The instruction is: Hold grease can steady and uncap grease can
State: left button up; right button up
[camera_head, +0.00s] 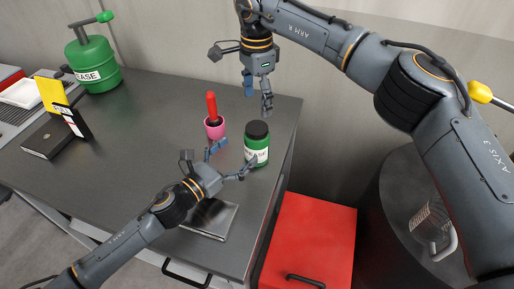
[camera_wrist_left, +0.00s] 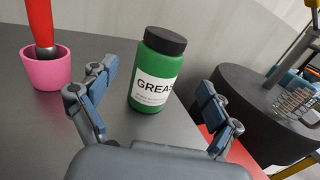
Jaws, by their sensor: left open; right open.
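The grease can (camera_head: 257,148) is green with a white label and a black cap (camera_head: 257,130). It stands upright on the dark table with the cap on. In the left wrist view the grease can (camera_wrist_left: 157,75) stands ahead, between the lines of my two open fingers. My left gripper (camera_head: 233,162) is open and empty, just to the lower left of the can; contact is not visible. It also shows in the left wrist view (camera_wrist_left: 155,105). My right gripper (camera_head: 258,100) is open and empty, pointing down above the can and apart from the cap.
A pink cup (camera_head: 214,128) holding a red-handled tool (camera_head: 211,105) stands left of the can. A flat metal tray (camera_head: 211,222) lies below my left gripper. A large green canister (camera_head: 94,63) stands at the back left. A red cabinet (camera_head: 310,240) is right of the table edge.

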aim_at(258, 135)
pick_arm(q)
jog(key=x, duration=0.8)
jog(key=shift+w+d, duration=0.2)
jog(key=shift+d, duration=0.05)
